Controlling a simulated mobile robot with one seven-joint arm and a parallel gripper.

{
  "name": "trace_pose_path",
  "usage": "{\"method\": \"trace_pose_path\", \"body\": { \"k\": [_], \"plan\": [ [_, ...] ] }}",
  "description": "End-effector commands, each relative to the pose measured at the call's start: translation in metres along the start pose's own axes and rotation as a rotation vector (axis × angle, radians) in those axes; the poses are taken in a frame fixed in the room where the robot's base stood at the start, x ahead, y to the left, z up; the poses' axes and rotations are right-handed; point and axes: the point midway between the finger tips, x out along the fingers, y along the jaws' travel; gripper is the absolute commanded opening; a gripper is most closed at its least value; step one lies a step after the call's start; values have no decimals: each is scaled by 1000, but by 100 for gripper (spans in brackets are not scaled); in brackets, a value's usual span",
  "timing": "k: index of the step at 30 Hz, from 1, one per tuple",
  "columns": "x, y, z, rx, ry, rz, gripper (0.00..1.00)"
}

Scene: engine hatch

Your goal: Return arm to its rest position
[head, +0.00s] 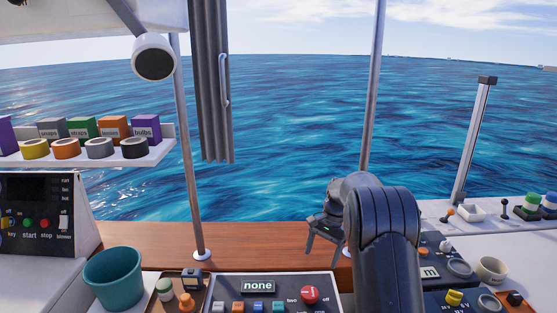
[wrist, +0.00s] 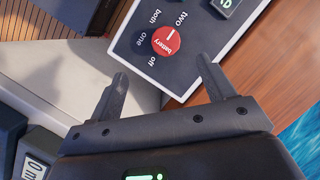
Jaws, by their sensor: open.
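My gripper (head: 322,232) is in the head view at the end of my dark arm, above the wooden ledge, right of the middle. In the wrist view its two fingers (wrist: 160,80) are spread apart with nothing between them. Beyond the fingers is a panel with a red battery knob (wrist: 167,40), marked one, both, two and off. The same red knob (head: 310,294) shows in the head view, on the panel with the "none" display (head: 257,285). The gripper is apart from the knob. My arm hides part of the console behind it.
A teal bucket (head: 113,278) stands at the lower left. A shelf (head: 150,157) holds colored boxes and tape rolls. Metal poles (head: 187,150) rise from the wooden ledge (head: 120,236). Switch panels (head: 440,258) and a beige cup (head: 491,269) are right of my arm.

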Motion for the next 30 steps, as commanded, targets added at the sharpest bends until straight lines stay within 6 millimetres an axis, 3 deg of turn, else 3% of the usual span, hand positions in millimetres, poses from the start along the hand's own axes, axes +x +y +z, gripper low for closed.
{"method": "trace_pose_path", "body": {
  "k": [1, 6, 15, 22, 30],
  "plan": [
    [-17, 4, 13, -22, 25, -11, 75],
    [-58, 22, 54, -100, 102, -32, 75],
    [-108, 63, 128, -241, 241, -57, 75],
    [-129, 100, 185, -350, 351, -67, 75],
    [-134, 148, 247, -476, 485, -66, 75]
  ]
}}
